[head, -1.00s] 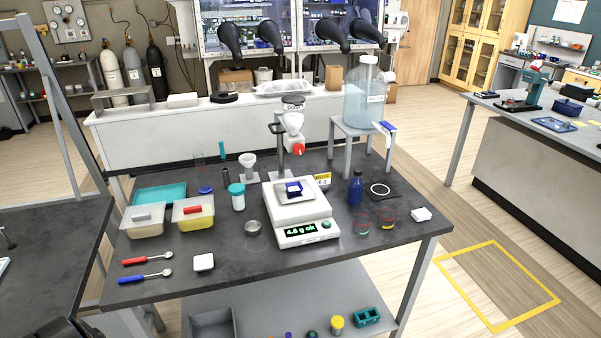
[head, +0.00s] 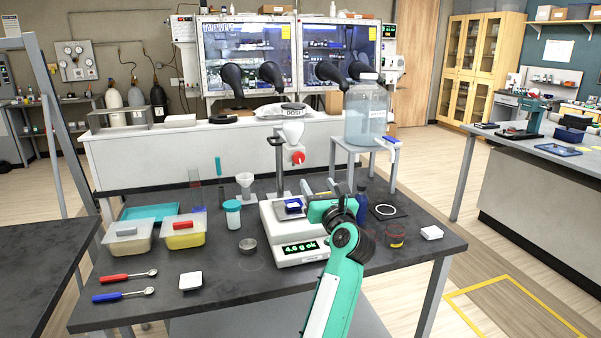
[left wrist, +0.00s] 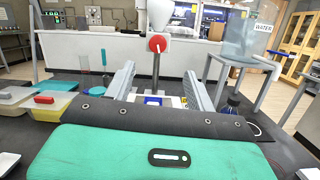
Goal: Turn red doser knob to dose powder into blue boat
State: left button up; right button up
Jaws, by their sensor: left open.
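The red doser knob (head: 298,158) is on the front of the white doser (head: 292,132), which is held on a dark stand above the balance. In the left wrist view the knob (left wrist: 157,43) shows straight ahead, above and between my fingertips. The blue boat (head: 293,206) sits on the pan of the white balance (head: 271,228), whose display reads about 4.6 g ok. My left gripper (head: 319,187) is open and empty, below and slightly right of the knob, apart from it. In the left wrist view its fingers (left wrist: 159,72) stand wide apart. My right gripper is not in view.
A blue bottle (head: 361,203) and a stool (head: 364,144) bearing a large water jug (head: 367,112) stand right of the balance. A funnel (head: 245,183), a teal-lidded jar (head: 232,214) and lidded tubs (head: 184,232) are on the left.

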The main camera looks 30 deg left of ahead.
aim_at(300, 159)
pick_arm(q)
jog(key=w+a+n, duration=0.1)
jog(key=w+a, duration=0.1)
jog(key=a, duration=0.1)
jog(key=w+a+r+n+h+p, duration=0.1)
jog(key=w+a, duration=0.2)
jog(key=w+a+r+n+g+p, duration=0.1)
jog(key=w+a+n, duration=0.1)
jog(key=a, duration=0.2)
jog(key=shift+w+r+h, duration=0.15)
jog(key=shift+w+h, duration=0.15)
jog(key=shift+h, duration=0.1)
jog(key=shift+x, duration=0.8)
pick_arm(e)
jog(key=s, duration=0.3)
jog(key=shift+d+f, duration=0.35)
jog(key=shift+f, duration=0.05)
pick_arm(q)
jog(key=c, duration=1)
